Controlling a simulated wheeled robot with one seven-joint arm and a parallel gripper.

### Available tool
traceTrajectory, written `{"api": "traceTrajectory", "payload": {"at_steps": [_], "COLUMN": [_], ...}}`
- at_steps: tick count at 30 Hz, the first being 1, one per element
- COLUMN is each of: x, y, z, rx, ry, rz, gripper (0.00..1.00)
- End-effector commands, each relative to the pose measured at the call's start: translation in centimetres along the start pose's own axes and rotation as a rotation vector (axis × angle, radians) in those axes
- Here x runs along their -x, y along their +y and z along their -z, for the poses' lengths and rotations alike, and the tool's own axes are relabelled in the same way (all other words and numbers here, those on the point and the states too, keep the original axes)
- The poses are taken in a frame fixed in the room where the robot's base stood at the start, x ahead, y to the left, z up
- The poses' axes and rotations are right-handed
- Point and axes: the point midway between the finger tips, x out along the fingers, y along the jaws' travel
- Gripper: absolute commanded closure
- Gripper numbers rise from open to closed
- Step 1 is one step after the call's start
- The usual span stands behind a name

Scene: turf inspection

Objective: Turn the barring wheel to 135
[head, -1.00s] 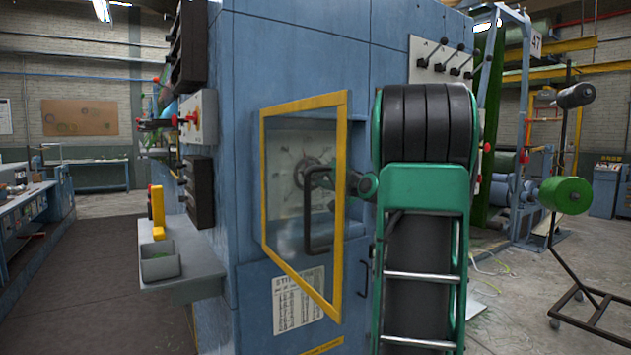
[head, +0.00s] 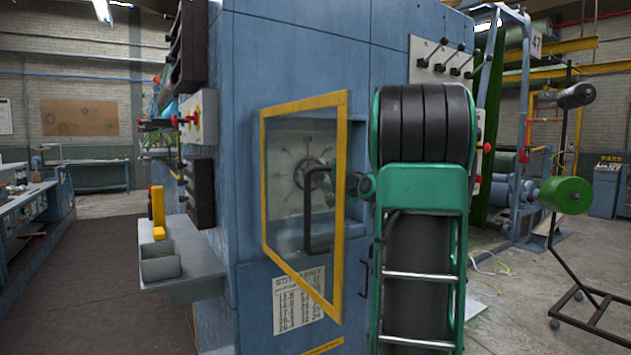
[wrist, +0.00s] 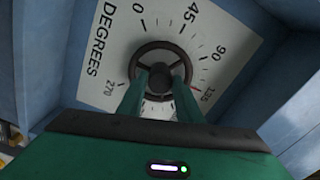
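The barring wheel (wrist: 139,70) is a dark, spoked handwheel in front of a white dial plate marked DEGREES (wrist: 207,36). Around it I read 0, 45, 90, a red 135 and 270. In the wrist view my gripper (wrist: 165,79) reaches the wheel's middle, its two green fingers on either side of the dark hub with no clear gap. The fingers hide the lower part of the wheel and dial.
The dial sits in a recess of a blue machine cabinet (head: 285,50), with walls close around my gripper. A black handle (head: 311,222) is on the guard. A grey shelf (head: 185,285) juts out at left. A stand with a green roll (head: 565,195) is at right.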

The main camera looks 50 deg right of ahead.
Motion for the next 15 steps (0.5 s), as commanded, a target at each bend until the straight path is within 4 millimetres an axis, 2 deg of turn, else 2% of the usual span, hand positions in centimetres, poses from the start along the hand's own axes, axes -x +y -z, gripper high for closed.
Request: {"api": "traceTrajectory", "payload": {"at_steps": [1, 2, 11, 15], "x": [0.06, 0.05, 0.07, 0.97], "y": [0.41, 0.38, 0.14, 0.09], "z": [-0.01, 0.00, 0.01, 0.04], "rx": [-0.003, -0.003, -0.001, -0.001], "ry": [-0.001, 0.000, 0.000, 0.001], "rz": [-0.008, -0.007, -0.002, -0.002], "gripper": [0.57, 0.50, 0.50, 0.50]}}
